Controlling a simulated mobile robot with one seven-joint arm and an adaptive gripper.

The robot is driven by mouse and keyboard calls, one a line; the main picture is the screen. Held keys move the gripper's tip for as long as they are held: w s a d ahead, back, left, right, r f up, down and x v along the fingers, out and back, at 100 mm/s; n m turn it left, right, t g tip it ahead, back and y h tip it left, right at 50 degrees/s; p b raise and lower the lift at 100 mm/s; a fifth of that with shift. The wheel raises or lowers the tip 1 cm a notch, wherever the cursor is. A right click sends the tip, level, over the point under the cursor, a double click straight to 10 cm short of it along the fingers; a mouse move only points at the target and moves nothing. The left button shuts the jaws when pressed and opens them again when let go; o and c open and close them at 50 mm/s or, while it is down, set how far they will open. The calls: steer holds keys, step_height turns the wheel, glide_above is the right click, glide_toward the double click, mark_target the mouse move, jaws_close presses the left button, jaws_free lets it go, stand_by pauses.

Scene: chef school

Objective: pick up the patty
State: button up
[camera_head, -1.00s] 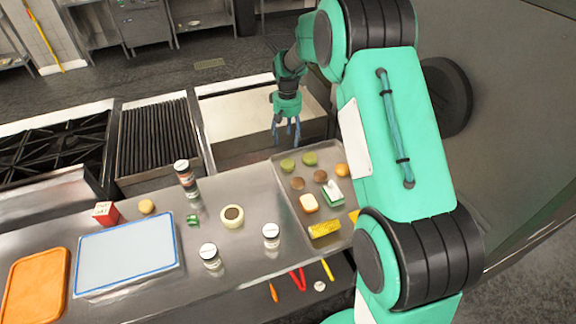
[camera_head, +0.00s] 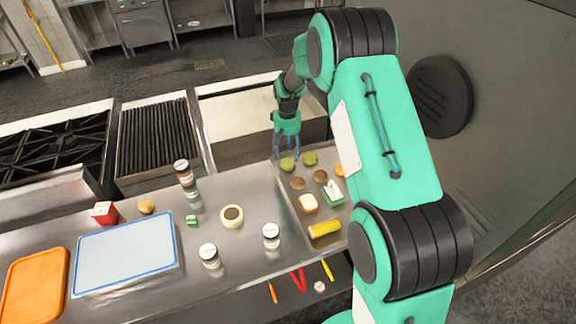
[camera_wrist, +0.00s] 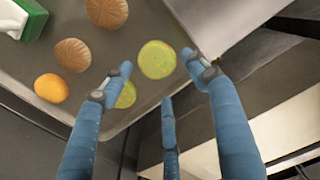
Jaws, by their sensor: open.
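Two brown, ridged round patties, a near one (camera_head: 297,183) and a farther one (camera_head: 320,176), lie on the metal tray (camera_head: 284,190). They show at the upper left of the wrist view, one at the top (camera_wrist: 107,13) and one lower (camera_wrist: 72,54). Two green speckled discs lie beside them, one at the tray corner (camera_head: 287,165) and one right of it (camera_head: 310,158). My gripper (camera_head: 287,157) is open and empty at that corner. In the wrist view my fingers (camera_wrist: 160,72) spread around the corner green disc (camera_wrist: 157,59); contact cannot be told. One finger partly covers the other green disc (camera_wrist: 126,95).
The tray also holds an orange ball (camera_wrist: 51,88), a green-and-white box (camera_head: 332,192), a bun-like piece (camera_head: 308,203) and yellow corn (camera_head: 324,229). Shaker jars (camera_head: 271,235) and a bowl (camera_head: 232,216) stand left of it. A sink-like basin (camera_head: 250,115) lies behind.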

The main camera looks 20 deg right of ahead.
mark_target(288, 162)
steer(key=shift+f, duration=0.1)
steer(key=shift+s+f, duration=0.15)
steer(key=shift+f, duration=2.35)
steer(key=c, duration=1)
